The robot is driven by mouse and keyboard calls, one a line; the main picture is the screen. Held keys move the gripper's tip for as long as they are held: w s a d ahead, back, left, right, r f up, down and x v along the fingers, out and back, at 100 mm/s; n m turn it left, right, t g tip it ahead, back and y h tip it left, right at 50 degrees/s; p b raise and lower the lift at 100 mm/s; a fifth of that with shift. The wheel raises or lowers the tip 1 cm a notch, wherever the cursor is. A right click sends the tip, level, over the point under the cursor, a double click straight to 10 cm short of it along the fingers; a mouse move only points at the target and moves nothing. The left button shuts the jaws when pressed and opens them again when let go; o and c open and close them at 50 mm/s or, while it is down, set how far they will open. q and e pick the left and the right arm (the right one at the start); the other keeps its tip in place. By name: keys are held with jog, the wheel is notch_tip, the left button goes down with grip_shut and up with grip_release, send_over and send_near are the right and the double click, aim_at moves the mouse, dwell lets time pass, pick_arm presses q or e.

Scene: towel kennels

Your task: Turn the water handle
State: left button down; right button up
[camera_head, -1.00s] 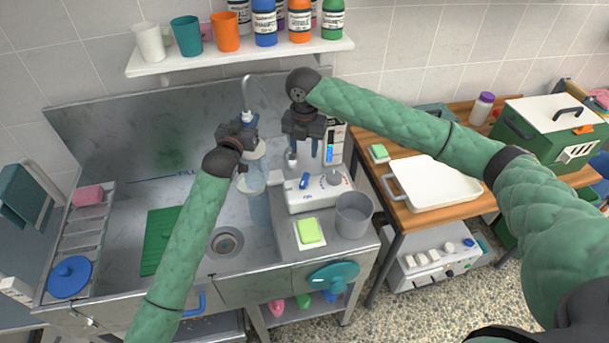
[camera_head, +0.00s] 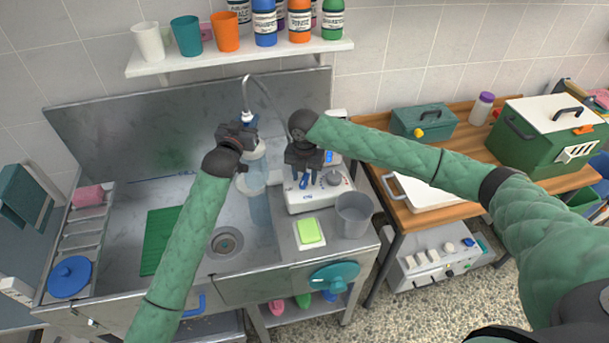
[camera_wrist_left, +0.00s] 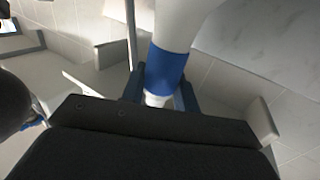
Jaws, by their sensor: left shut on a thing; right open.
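The white dispenser unit (camera_head: 325,200) stands on the counter right of the sink. It has a grey knob (camera_head: 333,177) and a small blue handle (camera_head: 304,182). My right gripper (camera_head: 303,179) points down, open, with its fingers at the blue handle; whether they touch it is unclear. A curved tap (camera_head: 247,92) rises behind.
A grey cup (camera_head: 353,214) and a green sponge (camera_head: 309,231) stand in front of the dispenser. The sink basin (camera_head: 185,225) is left. A shelf (camera_head: 240,57) with cups and bottles hangs above. A white tray (camera_head: 425,195) lies partly behind my right arm.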

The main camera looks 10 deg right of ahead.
grip_shut()
jog(key=shift+m, duration=0.4)
jog(key=m, duration=0.5)
jog(key=shift+m, duration=0.4)
jog(key=m, duration=0.5)
pick_arm(q)
jog(key=shift+r, duration=0.1)
pick_arm(e)
jog(key=shift+m, duration=0.3)
grip_release()
jog(key=shift+a, duration=0.1)
